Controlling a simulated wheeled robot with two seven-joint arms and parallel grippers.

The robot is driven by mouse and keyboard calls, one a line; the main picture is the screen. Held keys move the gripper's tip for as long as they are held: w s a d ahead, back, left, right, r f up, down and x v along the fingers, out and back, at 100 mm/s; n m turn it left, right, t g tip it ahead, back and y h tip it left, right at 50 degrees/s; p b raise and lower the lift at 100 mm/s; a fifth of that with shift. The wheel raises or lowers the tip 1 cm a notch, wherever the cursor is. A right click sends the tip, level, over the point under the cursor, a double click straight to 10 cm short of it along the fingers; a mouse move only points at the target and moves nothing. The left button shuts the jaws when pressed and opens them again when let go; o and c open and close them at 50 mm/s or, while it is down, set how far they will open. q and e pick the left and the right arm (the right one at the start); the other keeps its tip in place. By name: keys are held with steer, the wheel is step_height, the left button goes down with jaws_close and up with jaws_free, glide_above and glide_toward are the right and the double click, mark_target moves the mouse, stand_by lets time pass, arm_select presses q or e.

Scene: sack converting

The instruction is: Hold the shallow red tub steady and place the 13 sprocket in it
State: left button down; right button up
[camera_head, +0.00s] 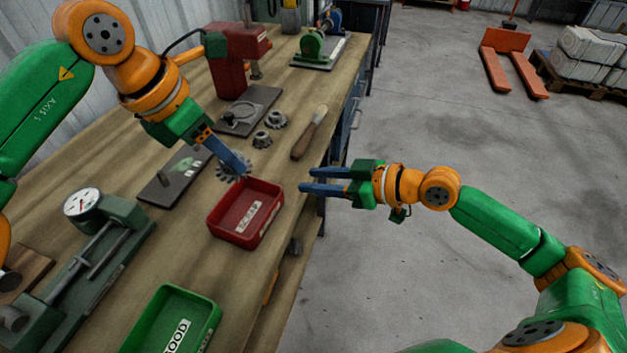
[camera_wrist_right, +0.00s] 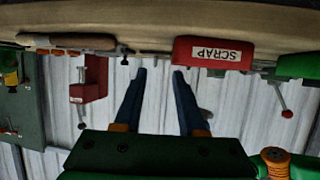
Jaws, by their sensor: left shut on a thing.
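The shallow red tub (camera_head: 212,222) stands on the workbench, with a white label on its front wall. In the right wrist view the tub (camera_wrist_right: 190,52) appears upside down and its label reads SCRAP. My left gripper (camera_head: 243,168) is shut on a toothed sprocket (camera_head: 230,175) just behind the tub's far edge; no number on it is readable. My right gripper (camera_head: 304,180) is open and empty, to the right of the tub and apart from it, pointing towards it. Its two fingers (camera_wrist_right: 159,72) also show in the right wrist view.
Two smaller sprockets (camera_head: 276,120) (camera_head: 262,139) lie behind the tub, near a wooden-handled tool (camera_head: 309,134). A green tub (camera_head: 215,315) stands nearer, a dial gauge fixture (camera_head: 82,203) to the left. Open floor (camera_head: 420,110) lies right of the bench.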

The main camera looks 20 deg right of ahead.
mark_target(262, 180)
steer(key=shift+n+y, duration=0.3)
steer(key=shift+n, duration=0.1)
steer(key=x, duration=0.4)
steer(key=s+a+x, duration=0.1)
steer(key=x, duration=0.2)
steer(key=r+x, duration=0.1)
steer(key=x, duration=0.3)
steer(key=shift+a+f, duration=0.15)
steer(key=shift+a, duration=0.45)
jaws_close()
